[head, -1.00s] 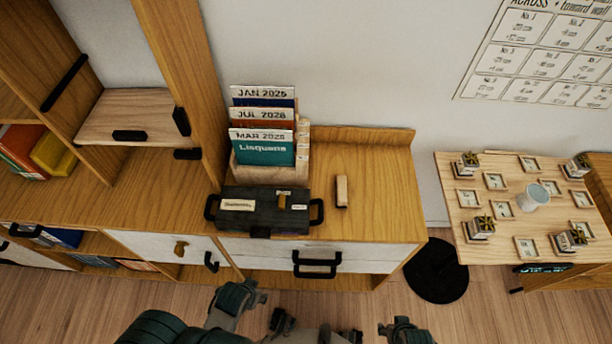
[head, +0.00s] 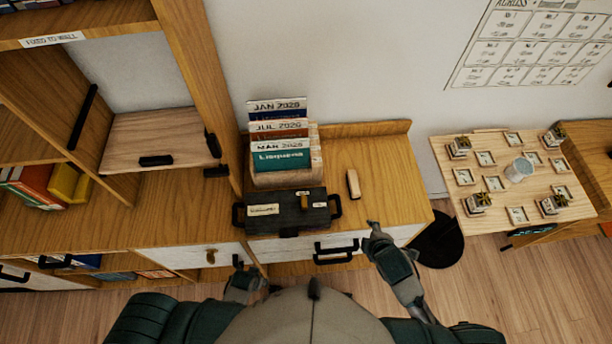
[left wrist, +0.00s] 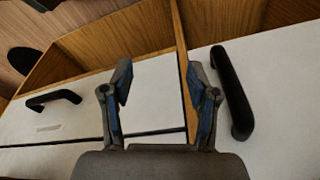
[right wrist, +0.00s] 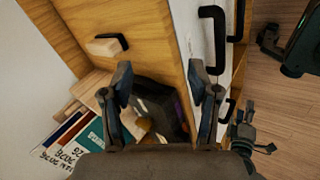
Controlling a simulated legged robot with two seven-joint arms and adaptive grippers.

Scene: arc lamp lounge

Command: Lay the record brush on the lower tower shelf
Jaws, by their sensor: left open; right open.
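The record brush appears to be the small pale block (head: 353,183) lying on the wooden cabinet top, right of the dark case. It also shows in the right wrist view (right wrist: 103,47), beyond my fingers. My right gripper (head: 374,232) is open and empty, near the cabinet's front edge and apart from the brush. My left gripper (head: 243,270) is open and empty, low before the cabinet; the left wrist view shows its spread fingers (left wrist: 160,85) facing white drawer fronts. The tall wooden shelf unit (head: 190,75) stands at left; I cannot tell which board is the lower tower shelf.
A dark case (head: 275,220) with handles sits at the cabinet's front, before a rack of record sleeves (head: 280,155). Cabinet top right of the brush is clear.

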